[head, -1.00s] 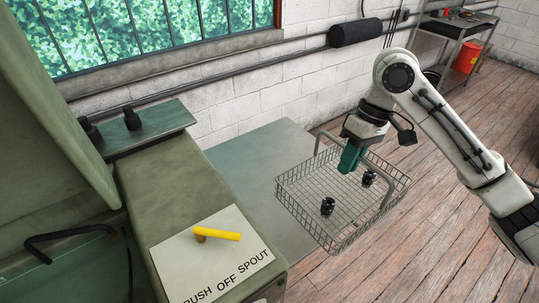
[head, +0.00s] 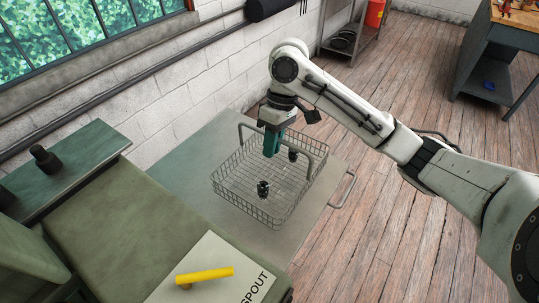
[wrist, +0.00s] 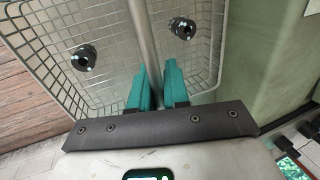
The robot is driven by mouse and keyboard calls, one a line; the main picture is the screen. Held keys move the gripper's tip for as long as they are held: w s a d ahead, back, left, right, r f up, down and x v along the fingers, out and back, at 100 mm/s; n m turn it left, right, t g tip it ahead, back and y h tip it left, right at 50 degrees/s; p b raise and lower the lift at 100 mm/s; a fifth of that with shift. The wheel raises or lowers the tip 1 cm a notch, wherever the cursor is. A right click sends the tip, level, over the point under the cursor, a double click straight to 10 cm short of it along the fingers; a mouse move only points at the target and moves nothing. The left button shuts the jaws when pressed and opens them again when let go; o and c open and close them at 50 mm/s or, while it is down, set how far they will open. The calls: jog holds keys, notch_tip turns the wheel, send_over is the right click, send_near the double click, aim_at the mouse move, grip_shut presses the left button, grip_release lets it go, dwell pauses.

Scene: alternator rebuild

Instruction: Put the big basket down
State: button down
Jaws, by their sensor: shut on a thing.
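The big basket (head: 240,199) is a wire basket with a raised grey bar handle. In the head view it is over a grey-green flat surface (head: 190,165); I cannot tell whether it touches that surface. Two small black parts lie inside it, one near the front (head: 263,189) and one near the back (head: 292,155). My gripper (head: 272,142) has teal fingers and is shut on the basket's handle. In the wrist view the handle bar (wrist: 143,45) runs between the teal fingers (wrist: 160,85), with the basket mesh beyond.
A green machine housing with a yellow lever (head: 205,275) and a label stands at the front left. A white brick wall (head: 160,88) is behind. A metal handle (head: 345,188) sticks out at the surface's right edge. Wooden floor lies to the right, with a workbench (head: 490,60) farther off.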

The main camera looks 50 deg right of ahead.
jog(key=shift+f, duration=1.95)
jog(key=c, duration=1.1)
grip_release()
jog(key=v, duration=1.2)
